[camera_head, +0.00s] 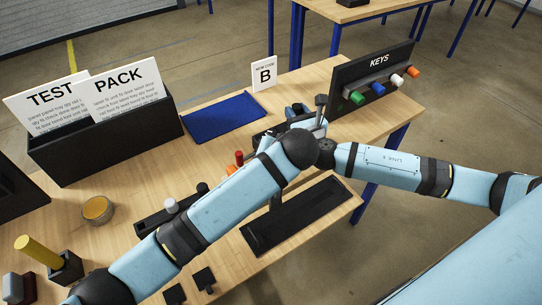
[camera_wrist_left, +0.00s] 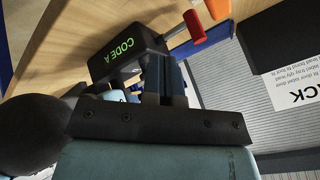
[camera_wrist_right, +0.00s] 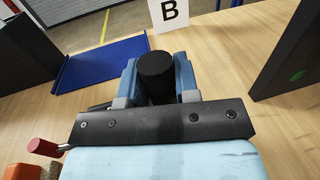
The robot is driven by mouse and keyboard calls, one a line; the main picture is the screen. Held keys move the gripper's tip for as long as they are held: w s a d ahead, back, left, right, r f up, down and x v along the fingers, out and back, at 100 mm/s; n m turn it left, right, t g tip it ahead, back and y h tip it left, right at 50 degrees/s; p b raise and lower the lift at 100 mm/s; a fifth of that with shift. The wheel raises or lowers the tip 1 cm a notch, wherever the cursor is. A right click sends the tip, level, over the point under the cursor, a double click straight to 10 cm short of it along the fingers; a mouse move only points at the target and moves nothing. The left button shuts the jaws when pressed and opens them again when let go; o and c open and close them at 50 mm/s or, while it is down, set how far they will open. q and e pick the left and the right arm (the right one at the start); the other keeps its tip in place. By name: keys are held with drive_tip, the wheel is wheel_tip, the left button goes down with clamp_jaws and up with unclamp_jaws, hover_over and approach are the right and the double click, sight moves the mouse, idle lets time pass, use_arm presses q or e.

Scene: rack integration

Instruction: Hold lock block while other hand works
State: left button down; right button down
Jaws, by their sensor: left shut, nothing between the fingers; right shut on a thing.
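A black block with green lettering "CODE A" (camera_wrist_left: 122,48) shows in the left wrist view. I take it as the lock block; in the head view my arms cover most of it. A red-handled piece (camera_wrist_left: 196,27) with a metal shaft points at the block; I cannot tell whether it is inserted. My left gripper (camera_wrist_left: 163,75) is shut and empty, close beside the block. My right gripper (camera_wrist_right: 155,85) is shut on an upright black cylinder (camera_wrist_right: 155,68); it also shows in the head view (camera_head: 321,101). Whether this cylinder belongs to the lock block is hidden.
A KEYS rack (camera_head: 372,75) with several coloured handles stands at the back right. A black TEST/PACK box (camera_head: 105,140) stands left. A black tray (camera_head: 300,215) lies at the front edge.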

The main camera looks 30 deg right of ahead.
sight(248, 158)
use_arm(q)
drive_tip(key=x, duration=0.5)
drive_tip(key=shift+w+a, duration=0.2)
drive_tip(key=shift+w, duration=0.1)
drive_tip(key=shift+w+a, duration=1.15)
drive_tip(key=shift+w, duration=0.05)
drive_tip(key=shift+w+a+m+h, duration=0.2)
drive_tip(key=shift+w+m+h, duration=0.1)
drive_tip(key=shift+m+h, duration=0.3)
drive_tip(key=shift+w+a+m+h, duration=0.15)
drive_tip(key=shift+w+m+h, duration=0.15)
drive_tip(key=shift+m, duration=0.4)
drive_tip(key=shift+w+a+m+h, duration=0.15)
drive_tip(key=shift+w+m+h, duration=0.2)
drive_tip(key=shift+m, duration=0.35)
drive_tip(key=shift+s, duration=0.1)
drive_tip(key=shift+s+d, duration=0.1)
drive_tip(key=shift+s+d, duration=0.5)
